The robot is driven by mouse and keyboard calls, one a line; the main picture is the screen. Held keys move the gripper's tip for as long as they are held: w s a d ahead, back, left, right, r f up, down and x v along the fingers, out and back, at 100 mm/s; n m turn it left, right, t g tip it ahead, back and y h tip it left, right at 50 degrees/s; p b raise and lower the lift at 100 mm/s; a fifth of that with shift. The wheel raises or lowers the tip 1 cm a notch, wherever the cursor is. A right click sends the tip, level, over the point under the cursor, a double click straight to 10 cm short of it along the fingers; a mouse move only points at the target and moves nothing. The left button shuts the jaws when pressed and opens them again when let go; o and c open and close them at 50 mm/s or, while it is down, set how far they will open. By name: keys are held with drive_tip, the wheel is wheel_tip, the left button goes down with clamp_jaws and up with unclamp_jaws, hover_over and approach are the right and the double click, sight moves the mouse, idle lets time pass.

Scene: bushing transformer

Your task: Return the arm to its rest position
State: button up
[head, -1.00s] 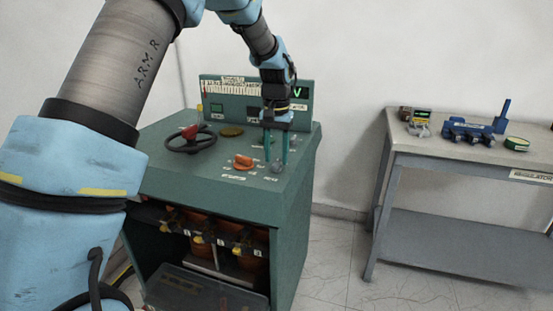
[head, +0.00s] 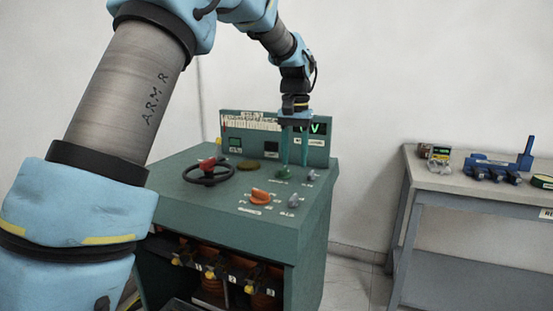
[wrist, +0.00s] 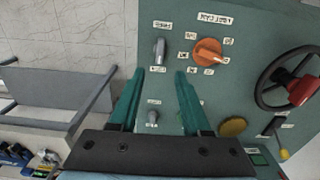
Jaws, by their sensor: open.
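My gripper (head: 294,160) hangs from my arm above the right rear part of the green console (head: 180,175), with its two teal fingers pointing down. In the wrist view my gripper (wrist: 158,72) is open, with nothing held between the fingers. A grey knob (wrist: 153,116) shows between the fingers, below their tips in depth. Another grey knob (wrist: 160,50) and an orange rotary knob (wrist: 208,51) lie beyond the tips. The orange knob also shows in the head view (head: 260,196). Whether the fingertips clear the console top by much is hard to tell.
A black handwheel with a red knob (head: 208,172) stands on the console's left. The upright meter panel (head: 245,130) is close behind my gripper. A grey bench (head: 440,178) with blue parts (head: 495,170) stands at right. Floor between console and bench is clear.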

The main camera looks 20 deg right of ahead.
drive_tip(key=a+f+n, duration=0.2)
drive_tip(key=a+f, duration=0.1)
drive_tip(key=a, duration=0.8)
drive_tip(key=a+f+n, duration=0.2)
drive_tip(key=a+f, duration=0.1)
drive_tip(key=a, duration=0.8)
drive_tip(key=s+a+f+n+t, duration=0.1)
drive_tip(key=s+a+f+n, duration=0.2)
drive_tip(key=s+a, duration=0.8)
drive_tip(key=a+f, duration=0.2)
drive_tip(key=a, duration=0.1)
drive_tip(key=shift+s+a+f+t, duration=0.2)
drive_tip(key=shift+s+t, duration=0.1)
